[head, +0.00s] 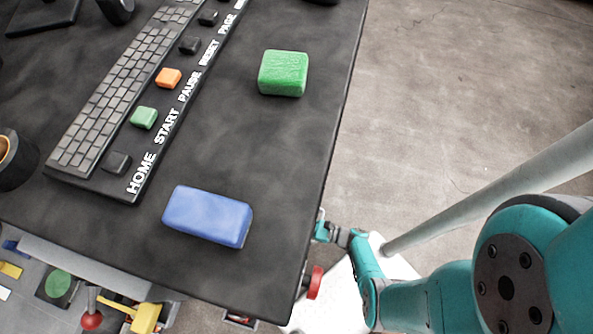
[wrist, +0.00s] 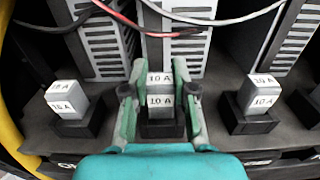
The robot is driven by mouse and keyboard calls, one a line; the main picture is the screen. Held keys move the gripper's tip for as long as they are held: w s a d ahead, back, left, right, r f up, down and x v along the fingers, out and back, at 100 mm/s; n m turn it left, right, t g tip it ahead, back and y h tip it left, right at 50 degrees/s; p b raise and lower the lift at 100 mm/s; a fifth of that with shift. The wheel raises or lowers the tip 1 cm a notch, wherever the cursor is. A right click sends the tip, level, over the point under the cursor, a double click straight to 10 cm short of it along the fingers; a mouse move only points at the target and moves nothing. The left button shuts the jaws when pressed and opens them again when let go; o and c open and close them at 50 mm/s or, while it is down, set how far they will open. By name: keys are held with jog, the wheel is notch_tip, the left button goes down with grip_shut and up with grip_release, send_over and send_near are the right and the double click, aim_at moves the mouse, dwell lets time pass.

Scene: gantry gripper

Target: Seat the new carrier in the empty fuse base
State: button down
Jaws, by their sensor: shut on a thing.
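In the wrist view my gripper (wrist: 160,88) has its two fingers on either side of a grey carrier (wrist: 160,101) labelled 10 A and is shut on it. The carrier stands upright over a black fuse base (wrist: 162,130). The fingers and carrier partly hide this base, so I cannot tell how deep the carrier sits. In the head view my arm reaches down beyond the table edge; the carrier and bases are not seen there.
Carriers in black bases stand to the left (wrist: 66,98) and right (wrist: 260,97), close to my fingers. Red and white cables (wrist: 160,30) cross behind. In the head view a dark table (head: 290,150) holds a blue block (head: 207,216), a green block (head: 283,73) and a keyboard (head: 120,90).

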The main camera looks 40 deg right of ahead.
jog(key=shift+f, duration=0.25)
jog(key=c, duration=0.8)
grip_release()
jog(key=shift+c, duration=0.2)
jog(key=shift+r, duration=5)
